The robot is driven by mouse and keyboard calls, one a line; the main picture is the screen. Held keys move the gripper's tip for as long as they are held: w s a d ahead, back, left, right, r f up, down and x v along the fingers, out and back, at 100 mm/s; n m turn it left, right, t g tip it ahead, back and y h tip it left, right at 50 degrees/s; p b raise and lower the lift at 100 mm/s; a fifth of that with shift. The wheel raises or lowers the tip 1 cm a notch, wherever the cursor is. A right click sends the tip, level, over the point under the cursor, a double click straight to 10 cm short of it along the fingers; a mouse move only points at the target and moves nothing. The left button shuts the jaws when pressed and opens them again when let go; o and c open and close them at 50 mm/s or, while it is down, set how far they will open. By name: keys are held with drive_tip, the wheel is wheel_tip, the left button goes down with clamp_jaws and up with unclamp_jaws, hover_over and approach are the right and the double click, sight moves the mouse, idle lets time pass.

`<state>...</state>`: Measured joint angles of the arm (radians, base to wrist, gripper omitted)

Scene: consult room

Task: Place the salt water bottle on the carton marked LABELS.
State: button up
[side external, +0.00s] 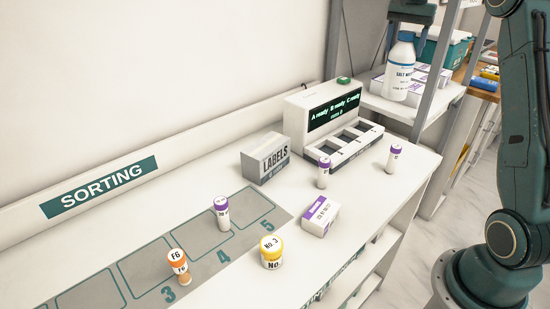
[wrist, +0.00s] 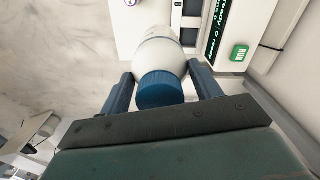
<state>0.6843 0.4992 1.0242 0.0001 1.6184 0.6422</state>
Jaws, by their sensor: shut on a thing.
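The salt water bottle (side external: 399,72) is white with a blue cap and reads "SALT W" in the side view. My gripper (side external: 407,34) is shut on it near the top and holds it upright, at the upper right, in front of the shelf. In the wrist view the bottle (wrist: 158,50) shows from above, its blue cap between the two fingers of my gripper (wrist: 162,88). The carton marked LABELS (side external: 265,158) is a grey and white box on the counter, left of the display device. Its top looks bare. The carton does not show in the wrist view.
The display device (side external: 325,118) with slots stands beside the carton, a green button on top. Purple-capped tubes (side external: 324,172), a small purple and white box (side external: 319,216) and a yellow-lidded jar (side external: 271,252) stand nearer. A shelf (side external: 410,106) holds white boxes behind the bottle.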

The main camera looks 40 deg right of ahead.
drive_tip(key=w+a+f+n, duration=0.25)
drive_tip(key=a+n, duration=0.45)
drive_tip(key=a, duration=0.5)
drive_tip(key=w+a+f+n, duration=0.1)
drive_tip(key=w+a+n, duration=0.4)
drive_tip(key=a, duration=0.7)
drive_tip(key=w+a+r+m, duration=0.1)
drive_tip(key=w+a+m, duration=0.4)
drive_tip(key=w+a, duration=0.3)
drive_tip(key=shift+a+r+m, duration=0.2)
drive_tip(key=shift+a+m, duration=0.2)
drive_tip(key=shift+a, duration=0.3)
drive_tip(key=shift+f, duration=0.15)
drive_tip(key=shift+f, duration=3.95)
